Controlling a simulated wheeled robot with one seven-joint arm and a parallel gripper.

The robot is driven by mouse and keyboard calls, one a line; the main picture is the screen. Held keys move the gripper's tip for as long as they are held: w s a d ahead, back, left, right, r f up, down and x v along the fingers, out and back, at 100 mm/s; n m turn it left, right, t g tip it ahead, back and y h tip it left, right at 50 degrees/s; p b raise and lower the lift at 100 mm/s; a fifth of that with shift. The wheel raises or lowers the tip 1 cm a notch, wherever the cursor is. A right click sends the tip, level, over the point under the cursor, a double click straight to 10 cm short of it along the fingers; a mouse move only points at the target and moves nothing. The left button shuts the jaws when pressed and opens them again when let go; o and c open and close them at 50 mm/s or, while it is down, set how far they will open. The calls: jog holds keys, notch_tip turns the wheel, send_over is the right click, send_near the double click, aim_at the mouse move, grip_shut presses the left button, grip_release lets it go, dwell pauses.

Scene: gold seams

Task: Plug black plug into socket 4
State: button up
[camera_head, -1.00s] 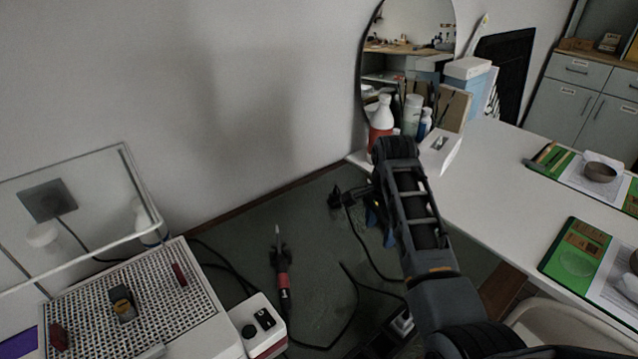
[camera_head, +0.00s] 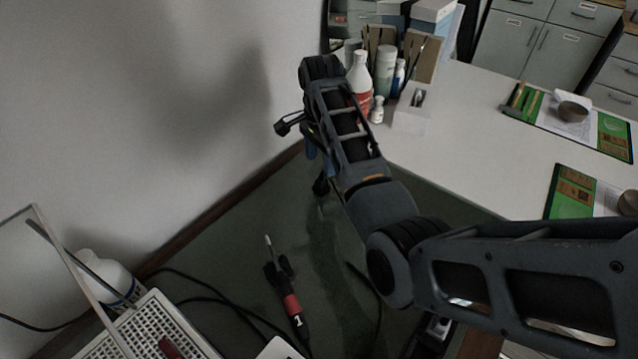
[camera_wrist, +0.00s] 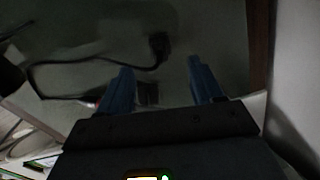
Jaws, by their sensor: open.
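In the head view a small dark shape (camera_head: 321,186) below my gripper appears to be this plug. My gripper (camera_wrist: 158,70) is open, its two blue fingers apart with no plug between them. In the head view its blue fingers (camera_head: 311,143) show at the far end of my arm, above the floor. A socket strip (camera_head: 432,332) shows in part at the bottom, behind my arm; its socket numbers cannot be read.
A white table (camera_head: 465,125) with bottles (camera_head: 360,80) and green mats (camera_head: 528,100) stands right. A perforated case (camera_head: 150,325) is at lower left. The wall (camera_head: 130,110) bounds the left side.

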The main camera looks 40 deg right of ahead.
aim_at(321, 179)
jog(key=shift+f, duration=1.3)
jog(key=shift+s+f+p, duration=0.1)
jog(key=shift+f+p, duration=0.25)
jog(key=shift+f, duration=2.3)
jog(key=c, duration=1.1)
